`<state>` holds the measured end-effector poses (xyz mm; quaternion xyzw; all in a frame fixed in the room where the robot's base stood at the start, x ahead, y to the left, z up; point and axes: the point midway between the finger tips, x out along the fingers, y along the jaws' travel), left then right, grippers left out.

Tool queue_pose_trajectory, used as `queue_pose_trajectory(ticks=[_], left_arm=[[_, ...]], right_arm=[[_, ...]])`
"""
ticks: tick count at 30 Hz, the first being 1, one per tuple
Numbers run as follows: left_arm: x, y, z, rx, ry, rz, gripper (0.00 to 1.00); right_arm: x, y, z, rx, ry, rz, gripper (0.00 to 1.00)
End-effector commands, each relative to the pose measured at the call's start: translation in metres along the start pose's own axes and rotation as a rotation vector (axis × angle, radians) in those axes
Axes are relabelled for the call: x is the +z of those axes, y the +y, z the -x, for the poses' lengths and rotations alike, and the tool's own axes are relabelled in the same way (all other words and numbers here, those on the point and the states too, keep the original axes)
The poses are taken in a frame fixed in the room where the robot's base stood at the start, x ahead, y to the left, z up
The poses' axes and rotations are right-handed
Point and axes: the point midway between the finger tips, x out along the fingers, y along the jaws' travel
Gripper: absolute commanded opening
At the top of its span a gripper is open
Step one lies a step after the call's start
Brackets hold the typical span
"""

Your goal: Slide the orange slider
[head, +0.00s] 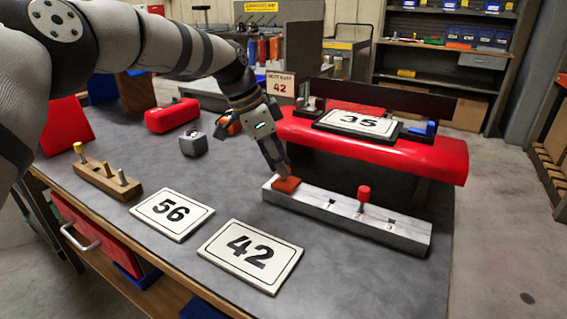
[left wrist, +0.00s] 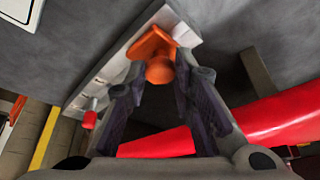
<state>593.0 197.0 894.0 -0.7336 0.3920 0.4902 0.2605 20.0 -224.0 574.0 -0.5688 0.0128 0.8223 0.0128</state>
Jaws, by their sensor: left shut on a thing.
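The orange slider (head: 287,185) sits at the left end of a long light-grey rail block (head: 405,228) on the table. My left gripper (head: 286,172) reaches down onto it from above. In the left wrist view the gripper (left wrist: 157,85) has its fingers on both sides of the slider's round orange knob (left wrist: 160,70), shut on it. The slider's flat orange base (left wrist: 150,44) shows beyond the knob. A red knob (head: 363,193) stands farther right on the same block. My right gripper is not in view.
Number plates 56 (head: 172,214) and 42 (head: 251,254) lie in front. A wooden block with pegs (head: 105,179) is at left. A red kart body (head: 430,158) with plate 35 (head: 358,123) stands behind the rail block. The table between the plates and rail block is clear.

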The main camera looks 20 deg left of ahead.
Motion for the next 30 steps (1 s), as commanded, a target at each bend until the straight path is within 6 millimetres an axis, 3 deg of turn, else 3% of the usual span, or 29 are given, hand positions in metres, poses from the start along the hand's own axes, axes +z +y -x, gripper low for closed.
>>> queue_pose_trajectory(ticks=[1, 2, 4, 14, 17, 24, 30], left_arm=[[0.003, -0.003, 0.0, -0.008, -0.004, 0.001, 0.0], [0.003, -0.003, 0.0, -0.009, -0.004, 0.001, 0.28], [0.003, -0.003, 0.0, -0.009, -0.004, 0.001, 0.44], [0.001, -0.002, 0.003, -0.006, -0.002, 0.001, 0.45], [0.001, -0.003, 0.019, -0.009, 0.001, 0.001, 0.45], [0.001, -0.003, 0.084, -0.01, 0.001, 0.001, 0.45], [0.002, -0.002, 0.116, -0.007, -0.002, 0.002, 0.45]], right_arm=[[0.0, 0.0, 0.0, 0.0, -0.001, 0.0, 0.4], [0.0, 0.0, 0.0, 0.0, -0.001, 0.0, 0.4], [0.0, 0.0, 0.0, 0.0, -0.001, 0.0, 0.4], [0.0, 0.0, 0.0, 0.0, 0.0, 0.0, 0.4], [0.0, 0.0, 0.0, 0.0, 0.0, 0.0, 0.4], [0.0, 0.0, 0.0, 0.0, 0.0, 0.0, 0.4], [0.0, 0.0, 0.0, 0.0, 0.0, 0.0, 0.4]])
